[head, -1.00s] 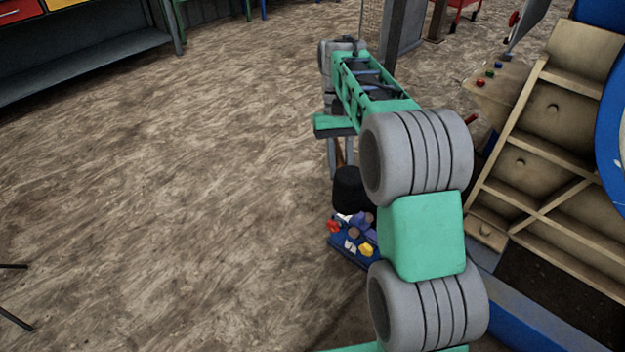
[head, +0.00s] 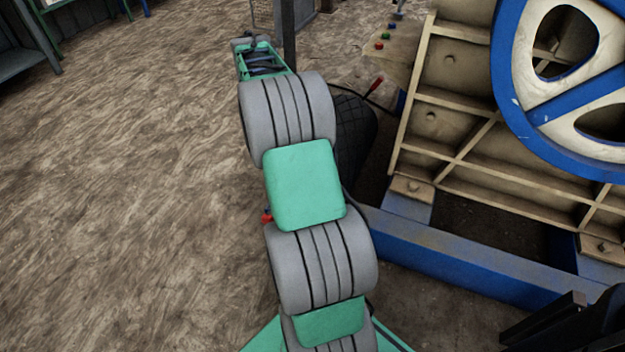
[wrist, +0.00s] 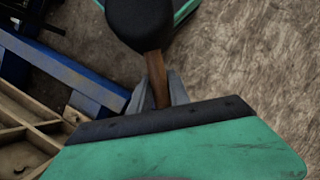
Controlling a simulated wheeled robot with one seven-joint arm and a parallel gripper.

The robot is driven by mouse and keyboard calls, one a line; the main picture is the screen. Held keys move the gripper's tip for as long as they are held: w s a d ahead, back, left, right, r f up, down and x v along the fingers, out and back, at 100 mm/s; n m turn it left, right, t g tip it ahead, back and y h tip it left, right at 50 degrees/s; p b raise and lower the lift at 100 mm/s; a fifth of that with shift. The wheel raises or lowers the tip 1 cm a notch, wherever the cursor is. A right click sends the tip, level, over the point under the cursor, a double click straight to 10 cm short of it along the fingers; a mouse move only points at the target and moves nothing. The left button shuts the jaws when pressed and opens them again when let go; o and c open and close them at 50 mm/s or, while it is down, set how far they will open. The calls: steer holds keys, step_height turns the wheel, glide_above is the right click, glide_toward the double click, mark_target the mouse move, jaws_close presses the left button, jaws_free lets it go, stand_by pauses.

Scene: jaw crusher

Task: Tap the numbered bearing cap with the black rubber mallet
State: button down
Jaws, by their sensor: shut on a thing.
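In the wrist view my gripper (wrist: 167,92) is shut on the brown wooden handle of the black rubber mallet (wrist: 140,22). The mallet's black head sits beyond the fingertips at the top of that view, partly cut off by the edge. In the head view my arm's links hide the gripper's fingers and the mallet. The jaw crusher's cream ribbed body (head: 470,130) stands to the right of my arm, with part of it also at the lower left of the wrist view (wrist: 30,125). I cannot make out a numbered bearing cap in either view.
A blue-and-cream flywheel (head: 510,75) is on the crusher at upper right. A blue base beam (head: 450,262) runs along the floor below the body. A panel with coloured buttons (head: 385,45) stands near the crusher's far end. The floor at left (head: 130,200) is clear.

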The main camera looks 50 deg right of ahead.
steer(key=s+d+f+m+t+y, duration=0.1)
steer(key=s+d+f+m, duration=0.2)
steer(key=s+d+f, duration=0.4)
steer(key=s+d+f+m+t, duration=0.1)
steer(key=s+d+f+m, duration=0.25)
steer(key=s+f, duration=0.4)
steer(key=w+d+f+m+t+h, duration=0.1)
steer(key=w+d+f+m+t, duration=0.1)
steer(key=w+m, duration=0.5)
steer(key=w+d+f+m+t+h, duration=0.1)
steer(key=w+d+f+m+t, duration=0.2)
steer(key=w+m, duration=0.5)
step_height(320, 180, down, 2)
steer(key=m+t, duration=0.1)
steer(key=m, duration=0.3)
steer(key=shift+w+f, duration=0.25)
steer(key=shift+w, duration=0.05)
steer(key=shift+w+a+r, duration=0.1)
steer(key=shift+w, duration=0.05)
